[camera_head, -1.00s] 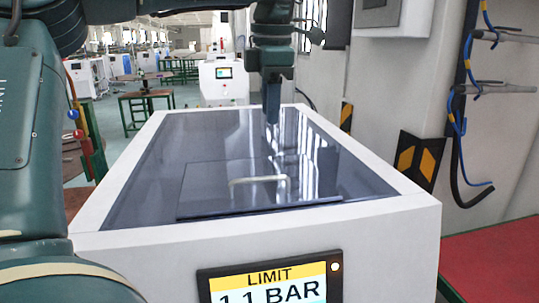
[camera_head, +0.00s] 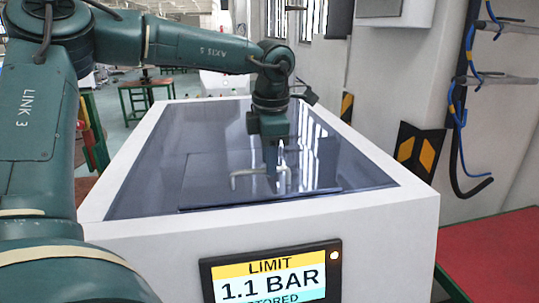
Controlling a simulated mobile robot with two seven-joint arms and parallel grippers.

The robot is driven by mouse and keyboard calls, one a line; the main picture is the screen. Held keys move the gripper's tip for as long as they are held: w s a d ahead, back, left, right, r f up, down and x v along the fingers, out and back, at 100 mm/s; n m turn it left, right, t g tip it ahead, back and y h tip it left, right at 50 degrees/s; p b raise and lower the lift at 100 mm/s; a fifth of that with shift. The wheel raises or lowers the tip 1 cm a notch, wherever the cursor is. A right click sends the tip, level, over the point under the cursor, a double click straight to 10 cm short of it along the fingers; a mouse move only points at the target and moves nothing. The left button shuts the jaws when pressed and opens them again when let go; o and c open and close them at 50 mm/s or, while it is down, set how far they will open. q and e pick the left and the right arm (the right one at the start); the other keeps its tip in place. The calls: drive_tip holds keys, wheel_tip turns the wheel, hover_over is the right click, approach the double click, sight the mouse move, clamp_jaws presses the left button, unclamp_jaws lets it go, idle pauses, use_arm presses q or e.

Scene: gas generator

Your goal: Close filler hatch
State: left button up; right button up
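The filler hatch (camera_head: 215,198) is a dark glossy panel in the top of the white generator cabinet (camera_head: 395,215). It looks flat with the dark top, but a slight opening is hard to rule out. A pale bar handle (camera_head: 238,177) stands on it. My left gripper (camera_head: 271,182) points down at the handle, with its fingers in front of or around the middle of the bar. I cannot tell whether the fingers touch or grip it. My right gripper is not in view.
A display (camera_head: 270,280) on the cabinet's front reads LIMIT 1.1 BAR. A wall with blue cables (camera_head: 452,105) and a black and yellow marker (camera_head: 418,155) stands to the right. A red surface (camera_head: 490,255) lies at lower right. The dark top around the hatch is clear.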

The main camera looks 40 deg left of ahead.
use_arm(q)
drive_tip(key=shift+c, duration=0.2)
clamp_jaws()
idle(1.1)
drive_tip(key=shift+o, duration=0.2)
unclamp_jaws()
drive_tip(key=shift+r, duration=0.1)
wheel_tip(320, 180, up, 13)
drive_tip(key=s+d, duration=0.1)
drive_tip(key=shift+b, duration=0.45)
drive_tip(key=shift+d, duration=0.1)
